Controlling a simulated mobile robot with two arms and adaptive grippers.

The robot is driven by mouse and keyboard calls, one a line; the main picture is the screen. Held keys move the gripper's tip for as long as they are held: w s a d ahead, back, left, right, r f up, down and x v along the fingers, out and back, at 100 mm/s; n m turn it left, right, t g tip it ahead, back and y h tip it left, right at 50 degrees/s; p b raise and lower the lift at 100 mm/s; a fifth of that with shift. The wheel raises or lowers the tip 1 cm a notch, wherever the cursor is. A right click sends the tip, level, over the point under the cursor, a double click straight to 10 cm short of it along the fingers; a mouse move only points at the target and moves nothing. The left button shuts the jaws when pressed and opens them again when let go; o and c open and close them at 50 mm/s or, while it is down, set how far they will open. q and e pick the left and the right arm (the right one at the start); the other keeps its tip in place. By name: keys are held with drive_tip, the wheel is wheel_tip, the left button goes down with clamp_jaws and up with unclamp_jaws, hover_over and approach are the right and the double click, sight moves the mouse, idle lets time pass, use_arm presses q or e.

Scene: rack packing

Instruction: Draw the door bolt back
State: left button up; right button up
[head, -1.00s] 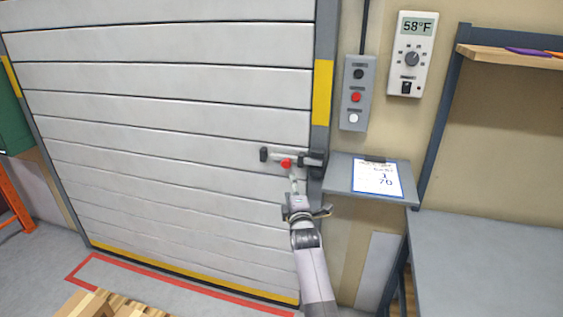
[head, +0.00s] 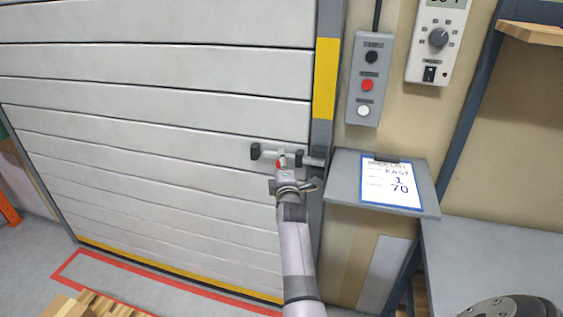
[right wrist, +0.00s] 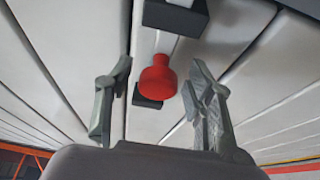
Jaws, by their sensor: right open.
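The door bolt (head: 292,158) is a grey horizontal bar in dark brackets, near the right edge of the white slatted door (head: 170,110). Its red knob (head: 281,162) stands out from the bar. My right gripper (head: 286,177) is just below the knob and partly covers it in the head view. In the right wrist view the open fingers of the right gripper (right wrist: 160,72) stand on either side of the red knob (right wrist: 158,80), with gaps on both sides. A dark bracket (right wrist: 176,16) shows above the knob. My left gripper is not in view.
A grey shelf (head: 335,190) with a clipboard (head: 391,184) juts out right of the bolt. A button box (head: 369,80) hangs above it. A grey table (head: 470,260) stands at the lower right. A red floor outline (head: 160,283) lies before the door.

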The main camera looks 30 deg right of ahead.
drive_tip(key=shift+s+a+r, duration=0.1)
drive_tip(key=shift+s+r, duration=0.05)
drive_tip(key=shift+c, duration=0.5)
clamp_jaws()
